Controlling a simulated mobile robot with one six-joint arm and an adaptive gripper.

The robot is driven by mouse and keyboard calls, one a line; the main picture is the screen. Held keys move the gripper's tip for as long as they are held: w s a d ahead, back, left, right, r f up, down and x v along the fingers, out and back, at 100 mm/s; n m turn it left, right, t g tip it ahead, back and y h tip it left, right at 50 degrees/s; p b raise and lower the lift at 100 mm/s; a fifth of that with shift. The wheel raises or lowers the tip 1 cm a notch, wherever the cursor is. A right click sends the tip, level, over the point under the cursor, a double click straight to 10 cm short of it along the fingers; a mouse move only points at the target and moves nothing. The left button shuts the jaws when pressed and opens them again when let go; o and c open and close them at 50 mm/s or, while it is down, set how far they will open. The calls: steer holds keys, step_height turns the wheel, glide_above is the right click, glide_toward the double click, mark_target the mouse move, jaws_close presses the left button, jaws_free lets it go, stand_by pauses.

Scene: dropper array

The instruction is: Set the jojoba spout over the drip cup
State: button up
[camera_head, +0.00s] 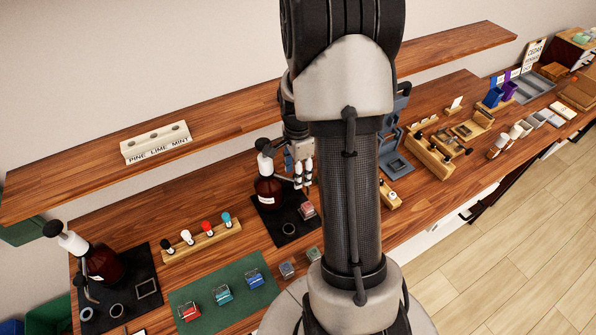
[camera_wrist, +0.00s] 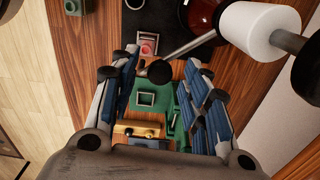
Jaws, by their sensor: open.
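A brown pump bottle (camera_head: 268,192) with a white and black pump top stands on a dark mat beside my gripper (camera_head: 301,172); its label is unreadable, so I cannot confirm it is the jojoba. In the wrist view its white collar (camera_wrist: 250,36) is at the upper right. A reddish square piece (camera_wrist: 148,44) lies on the mat. A dark ring (camera_head: 288,228) lies there too; I cannot tell which is the drip cup.
A second pump bottle (camera_head: 104,262) stands on a dark mat at the left. A rack with coloured knobs (camera_head: 202,241) and a green mat (camera_head: 237,299) with small clips lie between. Wooden holders (camera_head: 430,160) stand right of my arm. A shelf (camera_head: 230,118) runs behind.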

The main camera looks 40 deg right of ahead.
steer(key=shift+c, duration=0.5)
jaws_close()
stand_by(0.3)
